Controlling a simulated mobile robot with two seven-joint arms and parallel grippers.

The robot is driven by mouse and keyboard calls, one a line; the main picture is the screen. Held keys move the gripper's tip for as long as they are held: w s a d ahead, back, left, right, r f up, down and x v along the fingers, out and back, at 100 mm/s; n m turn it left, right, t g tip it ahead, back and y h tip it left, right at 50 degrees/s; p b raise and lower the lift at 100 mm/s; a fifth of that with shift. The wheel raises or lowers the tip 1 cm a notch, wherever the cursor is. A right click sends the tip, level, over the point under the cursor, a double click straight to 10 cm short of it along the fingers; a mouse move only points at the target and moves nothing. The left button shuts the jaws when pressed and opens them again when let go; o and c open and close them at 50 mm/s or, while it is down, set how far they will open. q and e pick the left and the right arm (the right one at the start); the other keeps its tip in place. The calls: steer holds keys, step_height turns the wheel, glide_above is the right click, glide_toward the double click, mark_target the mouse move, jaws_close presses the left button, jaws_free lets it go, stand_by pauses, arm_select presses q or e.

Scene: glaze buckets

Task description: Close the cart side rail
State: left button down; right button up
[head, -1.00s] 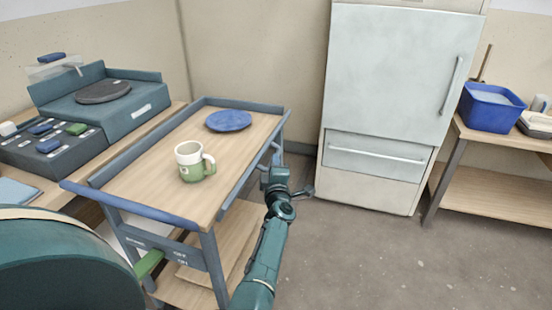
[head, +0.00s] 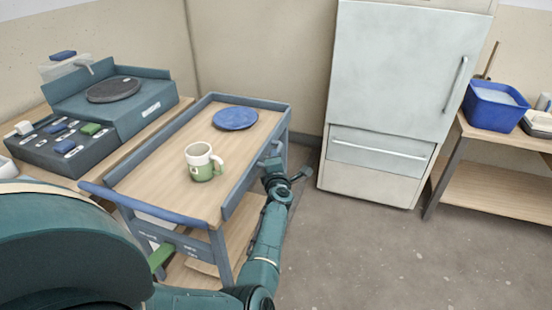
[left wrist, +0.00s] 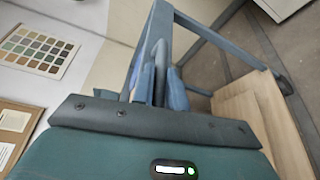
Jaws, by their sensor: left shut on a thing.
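The cart (head: 195,150) has a wooden top with blue-grey rails, and its side rail (head: 250,168) runs along the right edge, standing up beside the top. My left gripper (head: 273,163) is outside that edge, near the far right corner, shut on the rail's handle (head: 276,149). In the left wrist view, the handle is a grey bar (left wrist: 158,62) between the two blue fingers of the left gripper (left wrist: 160,90). The exact contact is small and partly hidden in the head view. My right gripper is not in view.
A green-and-white mug (head: 203,162) and a blue plate (head: 235,118) stand on the cart top. A bench with a teal wheel unit (head: 115,95) is at left. A fridge (head: 395,100) stands behind. Open floor (head: 370,250) lies to the right.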

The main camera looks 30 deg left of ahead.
arm_select(q)
steer(key=shift+r, duration=0.1)
steer(key=c, duration=1.4)
jaws_free()
